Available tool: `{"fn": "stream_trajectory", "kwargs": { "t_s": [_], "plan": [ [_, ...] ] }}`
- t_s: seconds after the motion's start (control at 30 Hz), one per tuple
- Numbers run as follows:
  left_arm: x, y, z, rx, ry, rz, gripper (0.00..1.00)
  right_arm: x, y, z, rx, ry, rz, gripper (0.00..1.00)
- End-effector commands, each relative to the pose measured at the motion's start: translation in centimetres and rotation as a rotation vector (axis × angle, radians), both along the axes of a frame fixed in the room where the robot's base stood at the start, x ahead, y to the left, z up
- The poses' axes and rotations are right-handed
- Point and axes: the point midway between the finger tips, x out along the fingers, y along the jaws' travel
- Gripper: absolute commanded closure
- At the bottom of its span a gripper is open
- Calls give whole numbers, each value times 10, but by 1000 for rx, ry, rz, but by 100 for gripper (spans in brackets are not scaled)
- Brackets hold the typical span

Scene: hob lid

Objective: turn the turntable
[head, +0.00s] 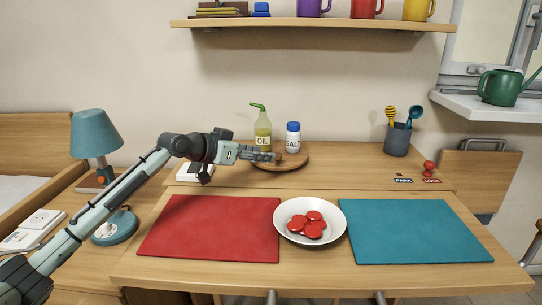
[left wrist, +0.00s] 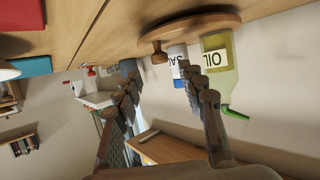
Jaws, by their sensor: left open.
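The turntable (head: 298,157) is a round wooden disc on the raised back part of the table. It bears a green-yellow oil bottle (head: 263,131) and a white salt jar with a blue cap (head: 293,139). In the left wrist view the turntable (left wrist: 215,27) appears upside down, with a wooden knob (left wrist: 158,52) at its rim. My left gripper (head: 275,158) is at the front of the turntable; it also shows in the left wrist view (left wrist: 160,82), fingers apart and nothing held. The knob lies near the gap between the fingertips; contact cannot be told. My right gripper is out of view.
A white bowl with red discs (head: 281,232) stands between a red mat (head: 207,228) and a teal mat (head: 418,232). A utensil cup (head: 397,140) and a red knob (head: 429,168) are right of the turntable. A lamp (head: 95,135) stands left, beyond my arm. A shelf (head: 315,23) hangs above.

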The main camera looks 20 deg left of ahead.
Motion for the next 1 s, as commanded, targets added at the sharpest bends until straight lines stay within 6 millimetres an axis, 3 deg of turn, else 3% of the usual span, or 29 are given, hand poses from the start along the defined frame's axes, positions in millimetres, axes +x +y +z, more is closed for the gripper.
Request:
{"fn": "stream_trajectory", "kwargs": {
  "t_s": [0.3,0.67,1.0],
  "plan": [
    [37,-21,-17,1,-2,1,59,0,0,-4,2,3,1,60],
    [42,-23,-20,3,-2,1,59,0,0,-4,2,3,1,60],
    [42,-23,-20,3,-2,1,100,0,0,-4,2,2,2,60]
  ]
}}
